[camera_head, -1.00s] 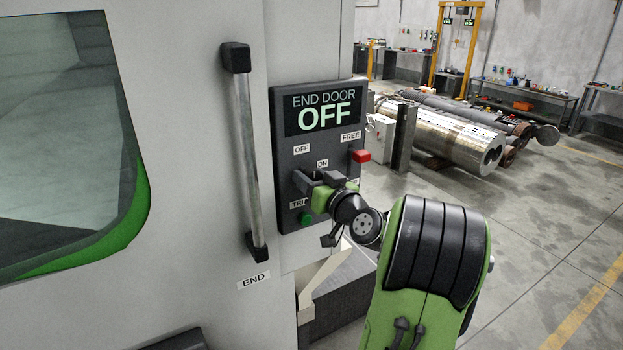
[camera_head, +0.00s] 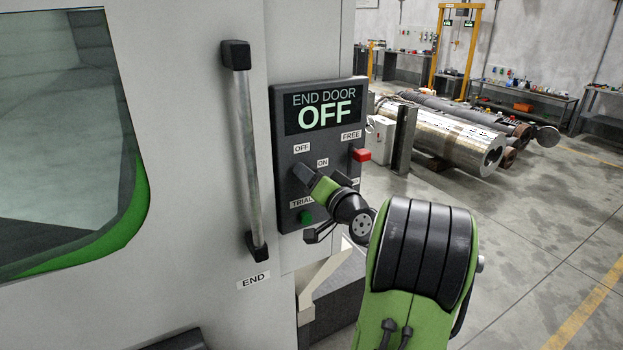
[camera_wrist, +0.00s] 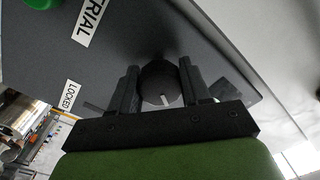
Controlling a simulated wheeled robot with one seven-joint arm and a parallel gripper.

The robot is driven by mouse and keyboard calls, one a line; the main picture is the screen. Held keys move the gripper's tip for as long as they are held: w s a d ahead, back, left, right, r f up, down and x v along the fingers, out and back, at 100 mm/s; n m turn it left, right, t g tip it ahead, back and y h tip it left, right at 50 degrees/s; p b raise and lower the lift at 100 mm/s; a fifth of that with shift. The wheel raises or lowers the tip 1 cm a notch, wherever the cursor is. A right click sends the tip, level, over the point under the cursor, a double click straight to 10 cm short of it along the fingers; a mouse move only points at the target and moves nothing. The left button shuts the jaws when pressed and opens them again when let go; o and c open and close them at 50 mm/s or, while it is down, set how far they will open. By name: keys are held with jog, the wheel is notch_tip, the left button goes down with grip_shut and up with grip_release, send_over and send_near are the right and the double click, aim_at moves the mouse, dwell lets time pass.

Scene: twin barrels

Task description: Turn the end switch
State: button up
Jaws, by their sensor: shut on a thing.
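The end switch (camera_wrist: 157,78) is a round black knob with a white mark, seen between my two fingers in the wrist view. It sits on the dark control panel (camera_head: 345,97), below the OFF label (camera_head: 302,148) and beside the ON label (camera_head: 322,162). The display (camera_head: 311,112) reads END DOOR OFF. My gripper (camera_head: 304,176) is shut on the switch, and mostly hides it in the head view. In the wrist view the fingers of my gripper (camera_wrist: 160,85) flank the knob on both sides.
A green button (camera_head: 305,217) is below my gripper, by the TRIAL label (camera_head: 301,203). A vertical door handle (camera_head: 246,150) is left of the panel. Open floor lies at the right.

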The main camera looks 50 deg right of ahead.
jog(key=m+p, duration=0.1)
jog(key=m, duration=0.5)
jog(key=shift+m, duration=0.3)
jog(key=m+p, duration=0.2)
jog(key=m, duration=0.3)
jog(key=shift+h, duration=0.3)
jog(key=o, duration=1)
jog(key=shift+s, duration=0.1)
jog(key=b+v, duration=1.5)
jog(key=b, duration=0.1)
jog(key=shift+s+a, duration=0.1)
jog(key=shift+s, duration=0.2)
